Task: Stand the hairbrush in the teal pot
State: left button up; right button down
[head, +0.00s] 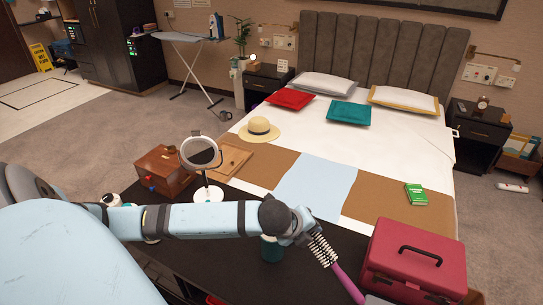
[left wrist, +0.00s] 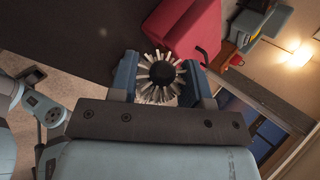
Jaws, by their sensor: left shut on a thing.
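The hairbrush (head: 345,284) has a magenta handle and a round head with pale bristles. My left gripper (head: 308,232) is shut on its bristled head, and the handle slants down to the right, above the dark table. In the left wrist view the brush head (left wrist: 161,72) shows end-on between the two blue fingers, hiding the handle. The teal pot (head: 271,249) stands on the dark table just below and left of the gripper; my arm hides its top. The brush is outside the pot, to its right. My right gripper is not in view.
A red toolbox (head: 414,262) stands right of the brush on the dark table (head: 237,256). A round mirror (head: 208,193) and a wooden box (head: 165,170) stand to the left. The bed, with a straw hat (head: 259,130) and a green book (head: 416,194), lies behind.

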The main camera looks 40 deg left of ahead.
pick_arm(q)
jog(key=w+a+r+m+t+h+p, duration=0.2)
jog(key=a+r+m+t+h, duration=0.1)
jog(key=a+r+m, duration=1)
jog(key=a+m+h, duration=0.1)
jog(key=a+m, duration=0.1)
jog(key=m, duration=0.3)
jog(key=shift+w+r+m+t+h, duration=0.25)
jog(key=shift+w+m+t+h, duration=0.05)
jog(key=shift+m+t, duration=0.1)
jog(key=shift+a+f, duration=0.1)
notch_tip(320, 180, down, 14)
jog(key=b, duration=1.1)
jog(key=shift+f, duration=0.25)
